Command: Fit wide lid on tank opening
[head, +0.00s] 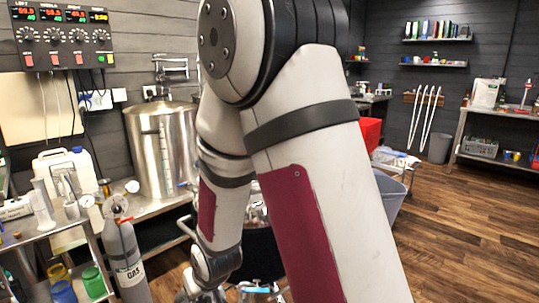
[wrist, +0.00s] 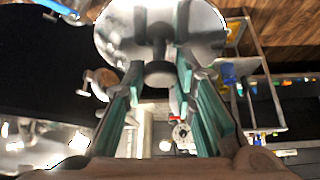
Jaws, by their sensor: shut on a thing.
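A round, shiny metal lid (wrist: 112,28) with a dark-ended knob (wrist: 160,74) fills the top middle of the wrist view. My gripper (wrist: 160,72) has its teal-lined fingers on both sides of the knob and is shut on it. In the head view my arm hides much of the middle, and I cannot make out the fingertips or the lid. A tall stainless steel tank (head: 165,150) stands at the back left. Its opening does not show clearly. Another shiny metal vessel (head: 256,208) is partly hidden behind my arm, so I cannot tell which is the task's tank.
A grey gas cylinder (head: 126,258) stands in front of the bench at left. A white jug (head: 62,170) and small bottles crowd the left bench. A control panel (head: 65,38) hangs on the wall. A grey bin (head: 390,195) is right of my arm. The wooden floor at right is clear.

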